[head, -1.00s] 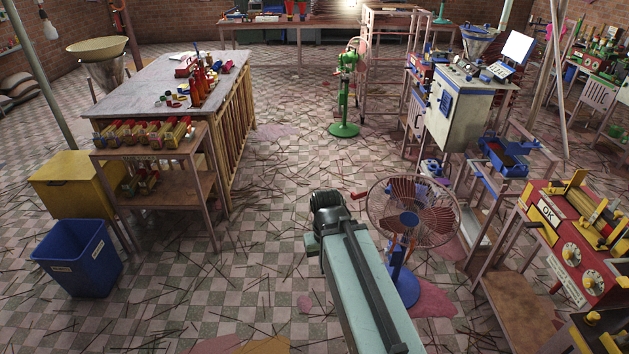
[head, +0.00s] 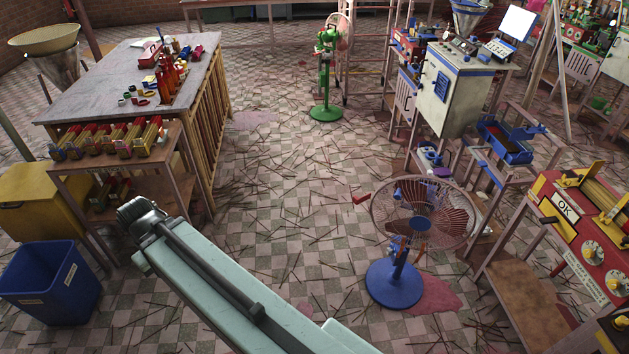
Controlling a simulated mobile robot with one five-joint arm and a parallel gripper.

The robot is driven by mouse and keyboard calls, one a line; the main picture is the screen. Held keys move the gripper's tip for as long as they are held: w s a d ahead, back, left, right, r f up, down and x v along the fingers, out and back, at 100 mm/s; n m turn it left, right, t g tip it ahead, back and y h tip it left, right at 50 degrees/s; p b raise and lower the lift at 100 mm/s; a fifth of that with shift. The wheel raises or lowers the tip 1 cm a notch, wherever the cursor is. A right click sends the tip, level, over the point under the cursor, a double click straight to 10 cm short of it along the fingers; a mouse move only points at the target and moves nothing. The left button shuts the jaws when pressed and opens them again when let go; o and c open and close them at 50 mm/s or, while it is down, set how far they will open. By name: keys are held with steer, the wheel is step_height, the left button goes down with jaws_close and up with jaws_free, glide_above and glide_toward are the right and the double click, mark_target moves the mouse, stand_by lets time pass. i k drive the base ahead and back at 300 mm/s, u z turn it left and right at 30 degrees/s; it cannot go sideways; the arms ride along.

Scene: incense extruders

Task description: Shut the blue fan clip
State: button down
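The blue fan (head: 395,284) stands upright on the floor right of centre, with a round blue base, a blue hub and a wire guard (head: 468,236). A small red piece (head: 361,198) sticks out to the left at the guard's rim. It looks like a clip or lever standing out from the rim, but it is too small to tell for sure. My pale teal arm reaches from the bottom edge toward the left and is clear of the fan in the picture. My gripper is not visible.
A green fan (head: 326,75) stands farther back. A workbench (head: 110,72), a low shelf (head: 168,160) and a blue bin (head: 50,283) line the left. A red-and-yellow machine (head: 585,230) and a control cabinet (head: 447,92) stand right. Thin sticks litter the open checkered floor between.

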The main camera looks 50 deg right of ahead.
mark_target(356, 199)
steer(key=u, duration=0.05)
steer(key=i, duration=1.2)
steer(key=z, duration=0.5)
